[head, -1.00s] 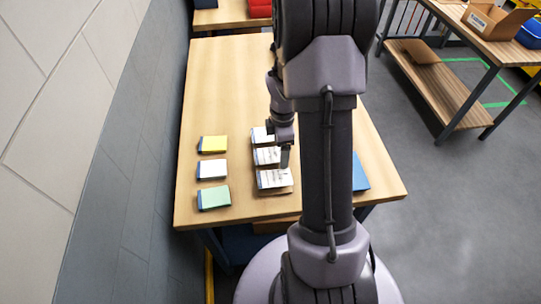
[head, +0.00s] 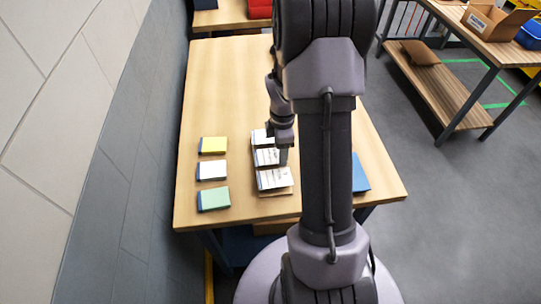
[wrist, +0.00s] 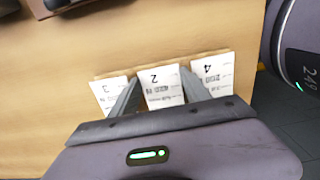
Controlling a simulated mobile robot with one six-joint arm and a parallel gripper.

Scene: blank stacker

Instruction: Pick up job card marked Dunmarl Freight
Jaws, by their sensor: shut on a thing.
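In the head view my gripper (head: 283,158) is over the middle of the row, partly hiding the cards (head: 274,178).
A blue item (head: 360,174) lies right, partly behind my arm. A wall runs along the left.

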